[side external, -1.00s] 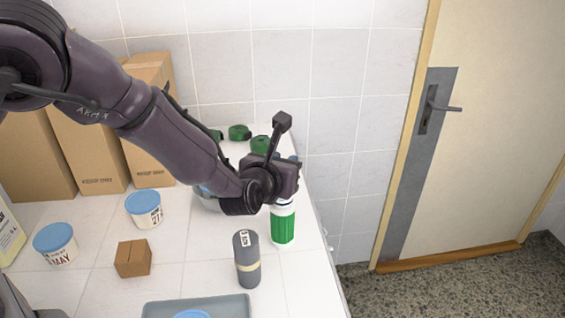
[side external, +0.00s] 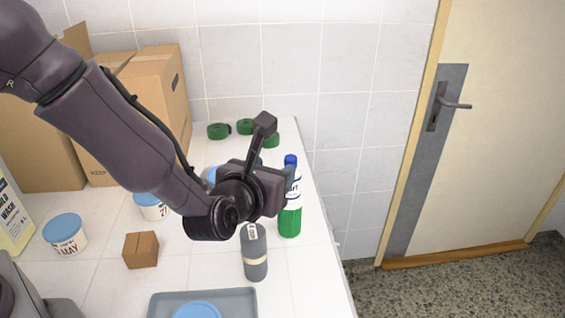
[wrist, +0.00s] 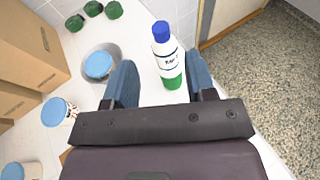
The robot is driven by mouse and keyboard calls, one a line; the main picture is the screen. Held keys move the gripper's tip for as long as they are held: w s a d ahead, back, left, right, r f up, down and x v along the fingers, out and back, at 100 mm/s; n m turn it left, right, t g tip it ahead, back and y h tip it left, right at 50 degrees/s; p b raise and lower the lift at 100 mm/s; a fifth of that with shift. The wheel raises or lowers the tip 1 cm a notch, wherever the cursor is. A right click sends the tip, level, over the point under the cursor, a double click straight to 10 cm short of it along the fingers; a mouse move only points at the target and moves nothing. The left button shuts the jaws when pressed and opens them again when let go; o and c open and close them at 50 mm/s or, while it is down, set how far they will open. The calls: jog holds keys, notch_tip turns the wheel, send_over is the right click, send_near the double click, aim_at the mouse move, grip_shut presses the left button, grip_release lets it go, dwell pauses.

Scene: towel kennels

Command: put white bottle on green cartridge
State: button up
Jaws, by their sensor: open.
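The white bottle (side external: 293,185) has a blue cap and stands upright directly above the green cartridge (side external: 290,223), seemingly resting on it. In the wrist view the white bottle (wrist: 168,52) also shows above the green cartridge (wrist: 172,82). My gripper (side external: 285,178) is beside the bottle at its left and partly covers it in the side view. Its two blue-grey fingers (wrist: 163,82) are spread, with the green part showing in the gap between them. I cannot tell whether a finger touches the bottle.
A small brown box (side external: 140,250), blue-lidded tubs (side external: 65,232) and a grey tray (side external: 240,298) share the counter. Several green round items (side external: 218,131) lie at the back. Cardboard boxes (side external: 150,110) stand left; the counter's right edge is near.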

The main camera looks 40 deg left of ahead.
jog(key=s+a+r+n+g+y, duration=0.2)
jog(key=s+a+r+n+g, duration=0.25)
jog(key=a+n, duration=0.35)
jog(key=s+a+r+n+g+y, duration=0.25)
jog(key=s+a+r+n, duration=0.2)
jog(key=a+n, duration=0.35)
jog(key=s+r+n+h, duration=0.2)
jog(key=s+n+h, duration=0.2)
jog(key=s+n, duration=0.3)
jog(key=s+r+n+g+h, duration=0.1)
jog(key=s+n+h, duration=0.3)
jog(key=s+n, duration=0.4)
jog(key=shift+s+r+n, duration=0.15)
jog(key=shift+r+n, duration=0.75)
